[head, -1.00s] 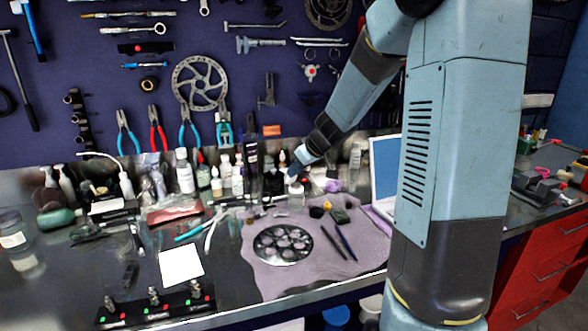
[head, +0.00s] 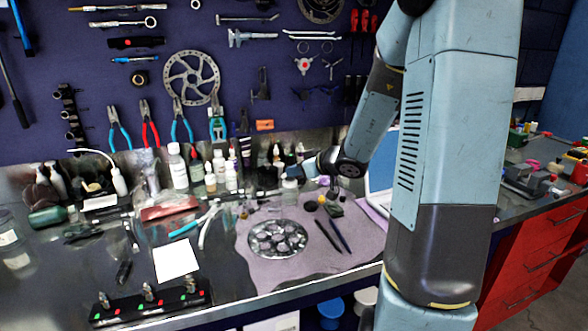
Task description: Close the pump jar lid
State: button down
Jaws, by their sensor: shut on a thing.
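The pump jar (head: 289,197) looks like a small clear jar at the back edge of the purple mat, below the bottle row. A pale lid (head: 290,184) shows at its top; whether it sits fully down cannot be made out. My gripper (head: 272,180) is the small dark shape at the end of my arm, which reaches in from the right. It is at the jar's top and shut on the lid, though the fingers and contact are too small and dark to see clearly.
Several bottles (head: 220,168) stand close to the left of my gripper. The purple mat (head: 262,275) holds a round metal dish of parts (head: 278,238) and two dark pens (head: 335,236). A laptop (head: 383,160) stands right, partly behind my arm. A white card (head: 176,260) lies front left.

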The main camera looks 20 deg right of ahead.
jog(key=shift+s+d+f+t+y, duration=0.2)
jog(key=shift+s+f+t+y, duration=0.2)
jog(key=shift+f+t+y, duration=0.45)
jog(key=shift+r+t, duration=0.2)
jog(key=shift+t, duration=0.05)
